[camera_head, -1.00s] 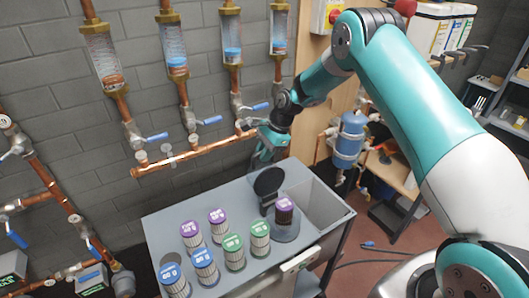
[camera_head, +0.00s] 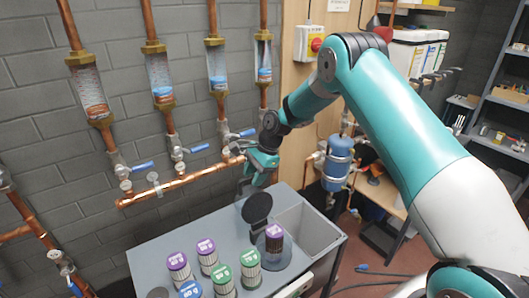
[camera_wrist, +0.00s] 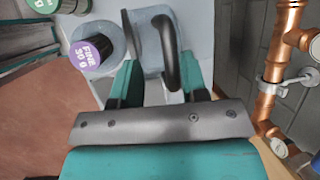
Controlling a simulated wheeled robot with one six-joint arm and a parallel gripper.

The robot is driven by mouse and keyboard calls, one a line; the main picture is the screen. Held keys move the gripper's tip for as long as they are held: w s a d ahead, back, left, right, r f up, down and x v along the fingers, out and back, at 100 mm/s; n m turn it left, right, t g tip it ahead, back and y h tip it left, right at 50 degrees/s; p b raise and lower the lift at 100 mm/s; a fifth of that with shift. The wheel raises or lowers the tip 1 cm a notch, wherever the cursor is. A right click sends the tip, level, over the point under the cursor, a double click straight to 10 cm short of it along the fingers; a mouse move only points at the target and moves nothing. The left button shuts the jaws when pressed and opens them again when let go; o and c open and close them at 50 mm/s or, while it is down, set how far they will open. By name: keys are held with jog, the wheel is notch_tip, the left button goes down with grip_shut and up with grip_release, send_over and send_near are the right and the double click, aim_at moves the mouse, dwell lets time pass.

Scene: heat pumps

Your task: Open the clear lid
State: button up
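A dark round lid (camera_head: 257,207) stands upright on its edge at the back of a housing (camera_head: 270,262) on the grey cart; no clear part of it can be told. A dark filter with a purple top (camera_head: 274,238) stands in the housing. In the wrist view the lid (camera_wrist: 133,38) is seen edge-on beside the filter's purple cap (camera_wrist: 91,52), with a dark curved handle (camera_wrist: 176,60) on its other side. My gripper (camera_wrist: 160,82) has its teal fingers apart, the handle between or just beyond them. In the head view my gripper (camera_head: 258,178) is just above and behind the lid.
Purple-, green- and blue-topped filters, such as a green one (camera_head: 250,268), stand on the cart left of the housing. An empty bin (camera_head: 308,232) is at the cart's right. A copper pipe (camera_head: 180,184) with valves runs along the wall close to my gripper.

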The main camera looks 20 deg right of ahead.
jog(key=b+v, duration=0.2)
jog(key=v, duration=1.3)
jog(key=shift+d+r, duration=0.15)
jog(key=shift+r, duration=0.25)
